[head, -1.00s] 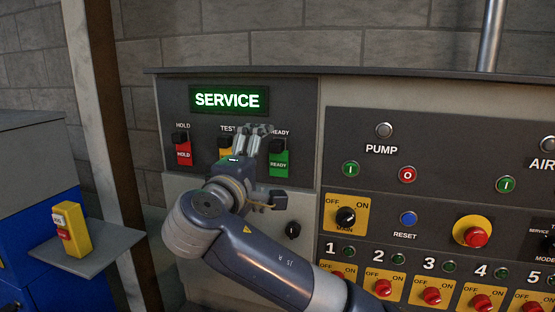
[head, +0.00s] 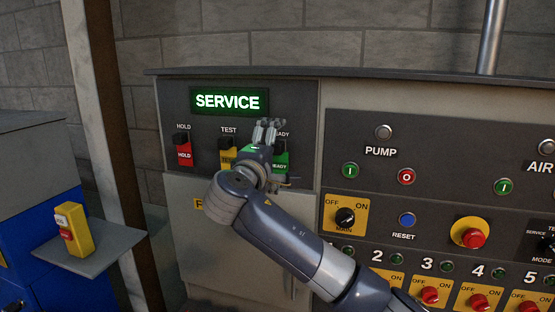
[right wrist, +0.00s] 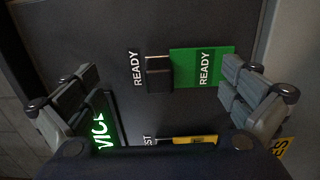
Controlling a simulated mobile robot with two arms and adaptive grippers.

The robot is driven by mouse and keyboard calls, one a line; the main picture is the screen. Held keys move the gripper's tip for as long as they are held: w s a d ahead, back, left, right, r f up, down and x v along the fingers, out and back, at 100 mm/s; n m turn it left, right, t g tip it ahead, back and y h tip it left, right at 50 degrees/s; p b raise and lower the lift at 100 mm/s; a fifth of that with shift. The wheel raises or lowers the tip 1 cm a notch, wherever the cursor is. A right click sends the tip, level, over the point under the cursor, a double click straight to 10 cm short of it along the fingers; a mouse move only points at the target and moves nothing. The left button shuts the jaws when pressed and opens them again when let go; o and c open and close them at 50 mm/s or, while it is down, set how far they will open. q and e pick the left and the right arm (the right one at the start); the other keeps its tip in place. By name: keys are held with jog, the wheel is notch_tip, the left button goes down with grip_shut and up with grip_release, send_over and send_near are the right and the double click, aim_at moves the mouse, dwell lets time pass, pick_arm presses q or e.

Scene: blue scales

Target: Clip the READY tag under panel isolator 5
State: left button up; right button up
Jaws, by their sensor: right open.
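The green READY tag (head: 282,167) hangs on a black clip under its READY label on the dark tag board. In the right wrist view the green tag (right wrist: 203,67) sits between the spread fingers, joined to its black clip (right wrist: 158,74). My right gripper (head: 268,130) is open in front of the tag and partly hides it; the wrist view shows no finger closed on it. Isolator 5, a red knob (head: 530,308) on a yellow plate, is at the lower right, cut by the frame's bottom edge. My left gripper is not in view.
A red HOLD tag (head: 184,153) and a yellow TEST tag (head: 227,158) hang left of the READY tag. A SERVICE display (head: 228,101) is above. An emergency button (head: 473,238) protrudes from the panel. A yellow block (head: 75,231) stands on the grey shelf at left.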

jog(key=shift+f, duration=0.25)
dwell(0.6)
jog(key=shift+f+b, duration=0.45)
jog(key=shift+b, duration=0.1)
dwell(0.3)
grip_shut()
dwell(0.5)
jog(key=shift+s, duration=0.1)
jog(key=shift+b+v, duration=0.6)
jog(key=shift+v, duration=2.3)
